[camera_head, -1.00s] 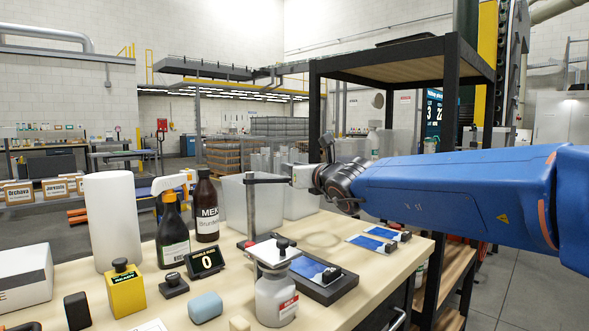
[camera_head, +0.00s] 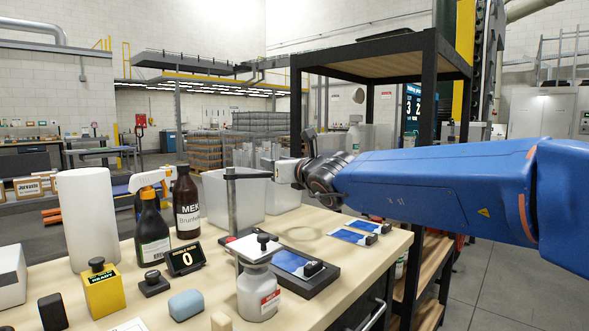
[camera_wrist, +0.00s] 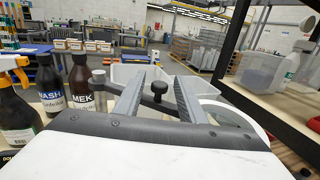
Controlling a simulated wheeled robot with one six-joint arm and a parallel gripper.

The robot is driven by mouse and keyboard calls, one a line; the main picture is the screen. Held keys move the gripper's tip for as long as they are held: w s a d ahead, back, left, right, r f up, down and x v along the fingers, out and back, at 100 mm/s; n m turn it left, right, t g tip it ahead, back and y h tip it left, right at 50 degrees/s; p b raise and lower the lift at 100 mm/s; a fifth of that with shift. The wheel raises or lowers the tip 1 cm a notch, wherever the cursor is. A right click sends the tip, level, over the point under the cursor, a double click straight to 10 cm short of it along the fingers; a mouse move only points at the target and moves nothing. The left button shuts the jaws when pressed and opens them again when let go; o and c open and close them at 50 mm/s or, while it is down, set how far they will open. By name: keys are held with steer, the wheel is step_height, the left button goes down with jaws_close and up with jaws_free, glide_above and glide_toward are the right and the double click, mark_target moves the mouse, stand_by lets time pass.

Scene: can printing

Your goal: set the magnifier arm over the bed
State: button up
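The fingers are apart, with gaps visible beside the knob. A pale ring (camera_wrist: 236,112), seemingly the lens rim, shows partly behind the right finger. The black bed (camera_head: 319,286) holds a blue-printed sheet and lies in front, right of the post.
A white bottle (camera_head: 258,292), spray bottle (camera_head: 152,232), MEK bottle (camera_head: 187,205) and counter showing 0 (camera_head: 186,258) stand left of the bed. Grey bins (camera_head: 235,193) stand behind the post. A black-framed shelf (camera_head: 428,110) rises behind my arm. Blue-printed sheets (camera_head: 350,236) lie on the right.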

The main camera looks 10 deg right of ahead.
steer(key=v, duration=1.6)
steer(key=shift+s+d, duration=0.2)
steer(key=shift+s, duration=0.1)
steer(key=shift+c, duration=0.5)
